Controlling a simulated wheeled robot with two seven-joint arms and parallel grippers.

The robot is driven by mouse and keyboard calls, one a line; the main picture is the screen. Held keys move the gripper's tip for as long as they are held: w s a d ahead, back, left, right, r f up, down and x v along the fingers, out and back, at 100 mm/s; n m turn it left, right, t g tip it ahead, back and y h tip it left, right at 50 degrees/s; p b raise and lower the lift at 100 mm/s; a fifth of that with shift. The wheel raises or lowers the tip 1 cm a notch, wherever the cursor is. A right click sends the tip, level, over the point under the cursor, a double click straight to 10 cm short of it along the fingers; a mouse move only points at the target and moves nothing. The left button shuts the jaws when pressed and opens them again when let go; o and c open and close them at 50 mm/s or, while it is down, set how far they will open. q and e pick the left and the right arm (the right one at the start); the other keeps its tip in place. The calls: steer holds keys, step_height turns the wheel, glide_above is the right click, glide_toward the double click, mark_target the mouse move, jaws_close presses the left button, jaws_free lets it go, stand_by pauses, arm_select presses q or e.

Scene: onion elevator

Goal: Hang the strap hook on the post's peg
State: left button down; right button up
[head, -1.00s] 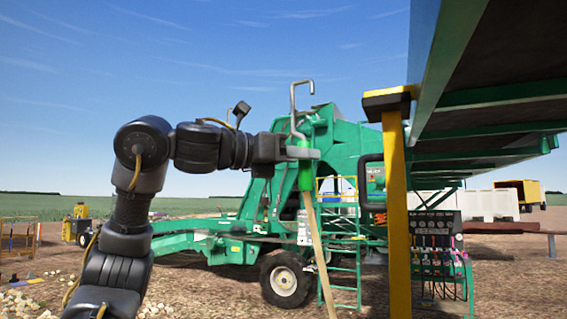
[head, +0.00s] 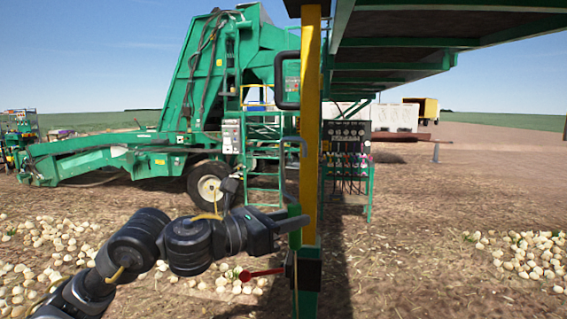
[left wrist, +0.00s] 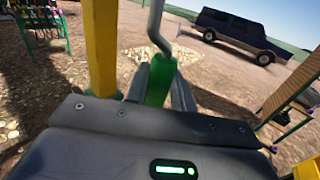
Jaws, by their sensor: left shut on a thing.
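The strap hook (head: 303,165) is a bent grey rod with a green grip (head: 294,212). My left gripper (head: 292,222) is shut on the green grip and holds the hook upright, open end to the left. In the head view the hook overlaps the left edge of the yellow post (head: 311,120); whether they touch I cannot tell. In the left wrist view, the green grip (left wrist: 161,80) sits between the fingers (left wrist: 160,92), with the post (left wrist: 100,45) to its left. A black loop-shaped bracket (head: 278,82) juts left from the post, above the hook. No separate peg is clear. My right gripper is out of view.
A red-handled lever (head: 262,273) and black box (head: 308,270) sit low at the post. The green conveyor (head: 400,42) hangs overhead to the right. A control panel (head: 346,140) stands behind the post. Onion piles (head: 525,255) lie on the soil.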

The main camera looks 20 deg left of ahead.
arm_select(q)
steer(key=s+f, duration=0.3)
steer(key=f, duration=0.7)
steer(key=s+a+f+n+y, duration=0.1)
steer(key=s+f, duration=0.3)
steer(key=f, duration=0.5)
steer(key=s+a+f+t+y, duration=0.1)
steer(key=s+f, duration=0.2)
steer(key=f, duration=0.7)
steer(key=shift+s+a+f+n, duration=0.15)
steer(key=shift+s+f+n, duration=0.1)
steer(key=shift+f+n, duration=0.15)
